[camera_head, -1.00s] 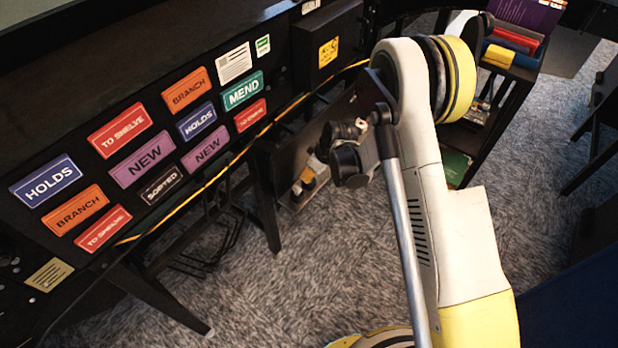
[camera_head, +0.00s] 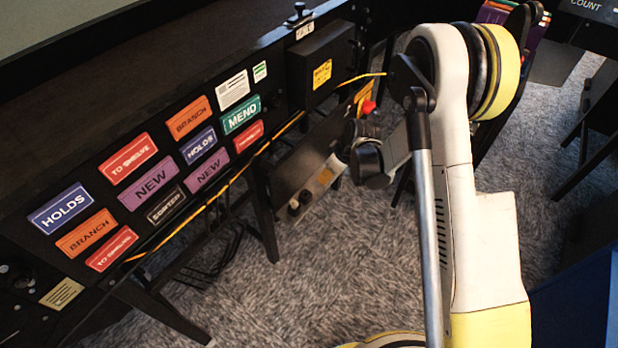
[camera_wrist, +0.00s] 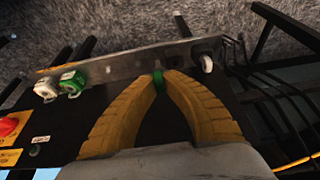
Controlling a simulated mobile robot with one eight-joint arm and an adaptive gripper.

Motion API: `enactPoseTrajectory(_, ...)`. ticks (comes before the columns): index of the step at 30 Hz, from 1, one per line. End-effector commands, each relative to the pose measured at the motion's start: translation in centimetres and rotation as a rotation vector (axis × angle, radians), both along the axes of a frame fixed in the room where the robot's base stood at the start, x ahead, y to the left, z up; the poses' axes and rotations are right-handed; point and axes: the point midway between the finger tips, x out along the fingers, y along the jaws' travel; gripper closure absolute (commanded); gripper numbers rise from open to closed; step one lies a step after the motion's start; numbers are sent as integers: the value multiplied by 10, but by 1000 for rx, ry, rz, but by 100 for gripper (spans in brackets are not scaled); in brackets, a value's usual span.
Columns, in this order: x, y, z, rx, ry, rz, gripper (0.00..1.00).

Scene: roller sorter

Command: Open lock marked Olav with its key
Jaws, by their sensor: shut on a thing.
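My gripper (camera_wrist: 160,76) has its yellow fingertips closed together on a small green piece (camera_wrist: 158,84), which looks like a key head; most of it is hidden between the fingers. It is over a grey metal panel (camera_wrist: 120,66) with lock-like fittings. A green-and-white fitting (camera_wrist: 72,84) and a white fitting (camera_wrist: 46,91) are at its left end, apart from my fingers. A white round fitting (camera_wrist: 206,62) is at the right end. No name on them is readable.
A red button (camera_wrist: 10,125) sits beside the panel at the left of the wrist view. A dark box (camera_head: 318,62) is on the sorter's side above the panel. A yellow cable (camera_head: 262,150) runs along the sorter edge. Carpet (camera_head: 340,255) lies open below.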

Motion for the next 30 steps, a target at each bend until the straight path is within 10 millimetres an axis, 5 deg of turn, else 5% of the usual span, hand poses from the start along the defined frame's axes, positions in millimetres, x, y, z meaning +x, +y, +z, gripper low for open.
enactPoseTrajectory(9, -7, -49, 31, 0, 0, -1, 100)
enactPoseTrajectory(30, -8, -54, 76, 0, 0, 1, 100)
